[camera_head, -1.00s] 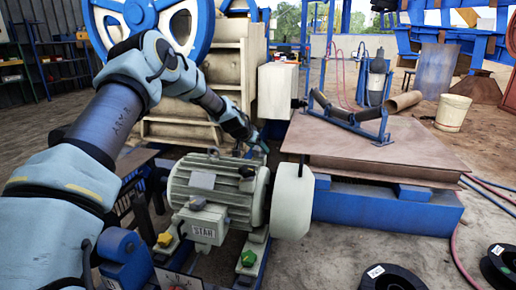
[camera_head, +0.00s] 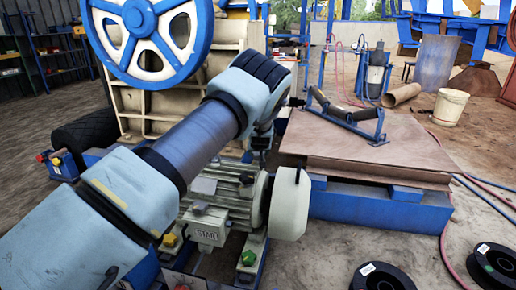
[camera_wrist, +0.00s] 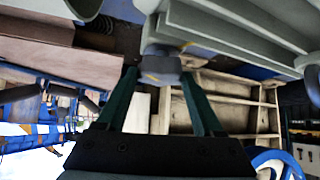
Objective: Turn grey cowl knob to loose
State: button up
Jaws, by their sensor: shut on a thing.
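The grey cowl knob (camera_wrist: 160,68) is a small blocky grey piece in the upper middle of the wrist view. My gripper (camera_wrist: 159,76) has its two dark green fingers on either side of it, shut on it near the tips. A light grey round mount lies just beyond the knob. In the head view, the grey-green motor (camera_head: 225,203) with its pale end cowl (camera_head: 289,204) stands at centre.
A brown plate stack on a blue base (camera_head: 380,205) stands right of the motor. The crusher with its blue flywheel (camera_head: 150,40) is behind. Black spools (camera_head: 383,276) and hoses lie on the floor at right.

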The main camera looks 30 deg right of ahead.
jog(key=shift+s+d+n+t+y, duration=0.15)
jog(key=shift+n+t+y, duration=0.15)
jog(key=shift+n+y, duration=0.45)
jog(key=shift+f+n, duration=0.1)
jog(key=shift+n, duration=0.25)
jog(key=o, duration=1.4)
jog(key=p+v, duration=0.1)
jog(key=v, duration=1)
jog(key=shift+p, duration=0.4)
